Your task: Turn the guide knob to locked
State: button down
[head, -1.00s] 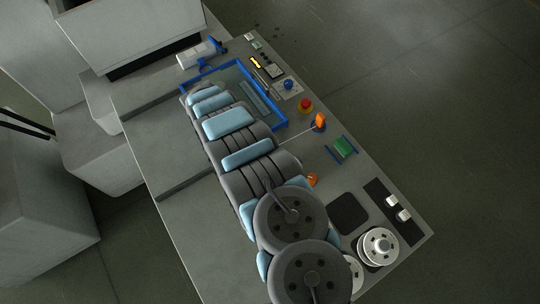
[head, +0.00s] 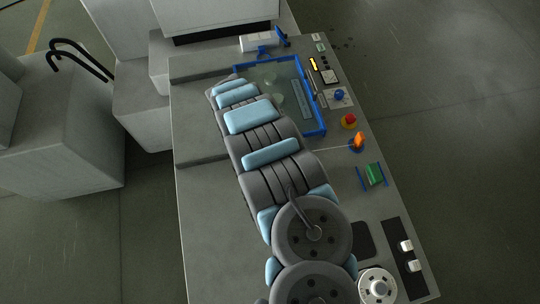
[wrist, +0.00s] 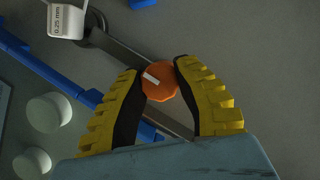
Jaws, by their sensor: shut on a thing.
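The guide knob (wrist: 159,80) is an orange, many-sided knob with a white line on its face, seen in the wrist view. The line slants from upper left to lower right in that view. My gripper (wrist: 160,74) has yellow ribbed fingers with dark inner pads. Its tips are shut on the knob, one at each side. A grey metal bar (wrist: 120,48) runs behind the knob. In the head view my arm covers the gripper and this knob.
A blue-edged tray (head: 315,100) holds pale round discs, which show beside my gripper in the wrist view (wrist: 48,112). A white block (wrist: 65,21) marked "0.25 mm" is close by. A red button (head: 349,120), an orange lever (head: 359,140) and a white spool (head: 377,287) stand along the bench's right side.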

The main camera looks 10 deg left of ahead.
jog(key=c, duration=1)
grip_release()
jog(key=shift+d, duration=0.1)
jog(key=v, duration=1.2)
